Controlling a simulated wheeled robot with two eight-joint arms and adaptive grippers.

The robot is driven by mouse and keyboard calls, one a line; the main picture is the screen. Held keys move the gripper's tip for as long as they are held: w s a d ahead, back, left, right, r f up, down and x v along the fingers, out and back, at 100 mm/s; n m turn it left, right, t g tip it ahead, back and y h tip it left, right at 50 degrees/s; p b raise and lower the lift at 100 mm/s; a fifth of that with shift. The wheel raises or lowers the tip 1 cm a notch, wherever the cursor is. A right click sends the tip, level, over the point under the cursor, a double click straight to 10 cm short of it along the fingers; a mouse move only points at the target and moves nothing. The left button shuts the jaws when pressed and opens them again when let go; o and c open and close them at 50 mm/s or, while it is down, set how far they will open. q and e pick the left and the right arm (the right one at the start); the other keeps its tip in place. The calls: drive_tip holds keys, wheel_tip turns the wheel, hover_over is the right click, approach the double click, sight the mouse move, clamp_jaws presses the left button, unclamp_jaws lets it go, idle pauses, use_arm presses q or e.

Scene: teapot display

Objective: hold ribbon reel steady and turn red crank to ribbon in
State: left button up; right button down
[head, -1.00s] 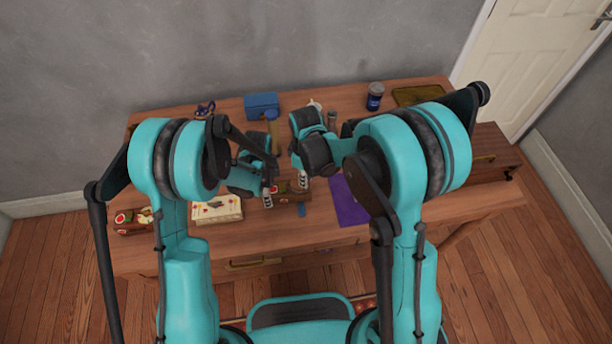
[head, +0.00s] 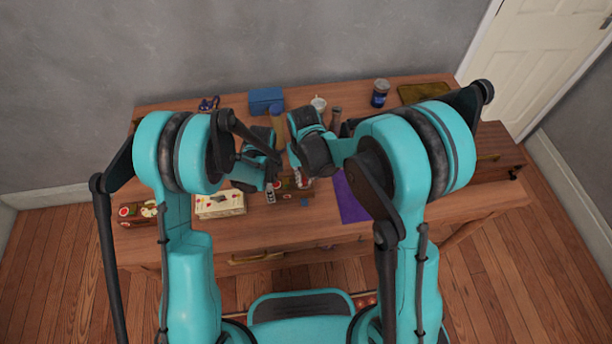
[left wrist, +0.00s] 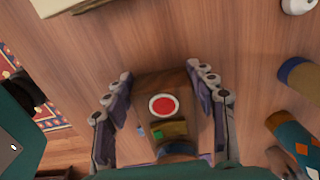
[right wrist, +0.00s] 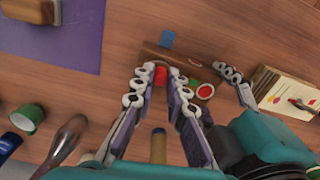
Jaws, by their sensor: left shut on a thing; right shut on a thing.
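The ribbon reel (head: 291,187) is a small brown wooden body near the table's front middle. Its end with a red disc in a white ring shows in the left wrist view (left wrist: 163,105). My left gripper (head: 270,193) is shut on the reel, one finger on each side in the left wrist view. A short blue ribbon end (right wrist: 167,40) sticks out of the reel. The red crank (right wrist: 160,76) shows between the fingertips of my right gripper (right wrist: 158,72), which is shut on it. The fingers hide part of the crank; my forearms partly cover the reel in the head view.
A cream box or book (head: 220,204) lies left of the reel, a similar wooden piece (head: 138,213) farther left. A purple cloth (head: 352,200) lies to the right. A blue box (head: 266,101), a white mug (head: 319,103) and a dark jar (head: 380,92) stand behind.

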drive_tip(key=m, duration=0.2)
drive_tip(key=a+m, duration=0.1)
drive_tip(key=m, duration=0.2)
drive_tip(key=shift+m, duration=0.3)
drive_tip(key=shift+w+a+m, duration=0.15)
drive_tip(key=shift+a+m, duration=0.05)
drive_tip(key=shift+m, duration=0.9)
drive_tip(key=shift+w+a+m, duration=0.15)
drive_tip(key=shift+m, duration=0.95)
drive_tip(key=c, duration=1.5)
unclamp_jaws()
wheel_tip(320, 180, up, 12)
